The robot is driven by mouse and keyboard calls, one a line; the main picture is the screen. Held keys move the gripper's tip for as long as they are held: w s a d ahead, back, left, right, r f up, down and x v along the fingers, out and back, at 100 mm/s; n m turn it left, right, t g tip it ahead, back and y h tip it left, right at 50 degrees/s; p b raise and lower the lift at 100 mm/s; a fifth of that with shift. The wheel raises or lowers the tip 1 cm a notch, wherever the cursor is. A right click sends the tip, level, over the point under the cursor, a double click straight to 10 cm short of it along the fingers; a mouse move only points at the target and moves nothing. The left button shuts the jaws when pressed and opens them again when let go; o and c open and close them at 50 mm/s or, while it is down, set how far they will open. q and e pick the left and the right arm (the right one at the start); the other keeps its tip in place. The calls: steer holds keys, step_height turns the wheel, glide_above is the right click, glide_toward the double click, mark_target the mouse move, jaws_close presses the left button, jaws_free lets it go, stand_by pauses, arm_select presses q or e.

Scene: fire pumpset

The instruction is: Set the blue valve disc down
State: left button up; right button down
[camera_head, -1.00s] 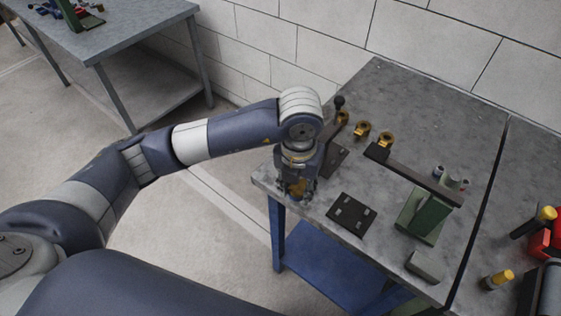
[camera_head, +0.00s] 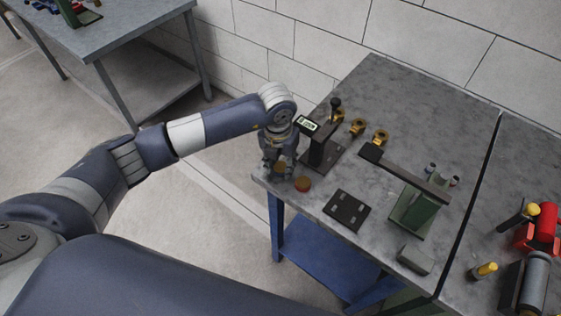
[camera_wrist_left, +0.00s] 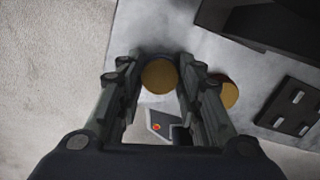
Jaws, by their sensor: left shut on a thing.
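My left gripper (camera_head: 278,174) is over the near left corner of the grey bench top (camera_head: 365,105). Its fingers are shut on a round brass-coloured disc, seen face-on between the fingertips in the left wrist view (camera_wrist_left: 159,75). No blue shows on this disc; its other side is hidden. A second disc, orange-brown (camera_head: 302,184), lies on the bench just right of the gripper. It also shows in the left wrist view (camera_wrist_left: 229,92), partly hidden by the right finger. I cannot tell whether the held disc touches the bench. My right gripper is not in view.
A dark gauge stand with a small display (camera_head: 318,140) stands right behind the gripper. A black slotted plate (camera_head: 346,209), brass fittings (camera_head: 379,137) and a green stand with a long bar (camera_head: 412,212) are farther right. The bench edge is close on the left.

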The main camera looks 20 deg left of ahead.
mark_target(279, 170)
arm_select(q)
steer(key=shift+f, duration=0.25)
steer(key=o, duration=1.2)
steer(key=shift+r, duration=0.1)
steer(key=shift+r, duration=0.55)
step_height(279, 170, up, 11)
steer(key=s+b, duration=0.1)
steer(key=b, duration=0.2)
steer(key=shift+r, duration=0.1)
